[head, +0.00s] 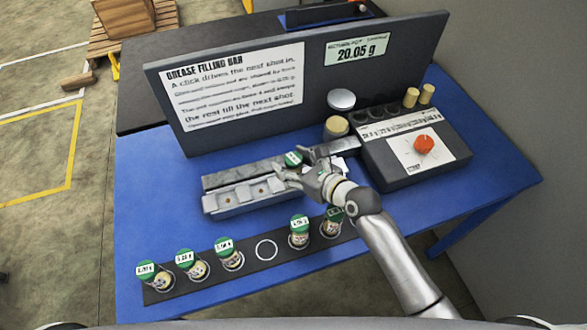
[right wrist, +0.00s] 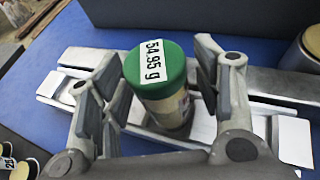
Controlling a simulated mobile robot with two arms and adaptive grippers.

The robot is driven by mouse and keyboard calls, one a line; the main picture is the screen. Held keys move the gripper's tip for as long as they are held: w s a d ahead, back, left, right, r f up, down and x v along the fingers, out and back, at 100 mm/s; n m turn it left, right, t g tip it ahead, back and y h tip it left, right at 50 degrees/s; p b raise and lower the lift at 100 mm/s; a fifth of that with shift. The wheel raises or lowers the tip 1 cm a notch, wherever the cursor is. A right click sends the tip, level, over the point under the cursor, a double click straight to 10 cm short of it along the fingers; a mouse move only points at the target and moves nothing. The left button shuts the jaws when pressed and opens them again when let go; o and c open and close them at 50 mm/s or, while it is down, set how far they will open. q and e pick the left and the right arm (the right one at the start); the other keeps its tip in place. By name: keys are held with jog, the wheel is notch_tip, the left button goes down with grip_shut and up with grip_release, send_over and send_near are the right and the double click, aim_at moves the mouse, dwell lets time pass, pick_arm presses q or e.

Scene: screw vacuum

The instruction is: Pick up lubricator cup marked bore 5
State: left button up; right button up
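A cup with a green lid (right wrist: 158,68) stands in the metal fixture, its lid label reading 54.95 g; in the head view the lid (head: 293,158) shows at my right gripper. My right gripper (head: 302,163) is around this cup, one finger on each side. In the right wrist view the fingers (right wrist: 158,100) look spread, with a narrow gap at the right. Several similar green-lidded cups stand on the black strip, such as one at its left end (head: 152,274). No bore number is readable on any cup. My left gripper is out of view.
The metal fixture (head: 238,196) lies on the blue table (head: 150,190). The black strip (head: 248,268) has one empty white ring (head: 266,250). Behind stand an instruction panel (head: 240,90) and a 20.05 g display (head: 356,50). A dark box with a red knob (head: 424,144) stands right.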

jog(key=c, duration=1)
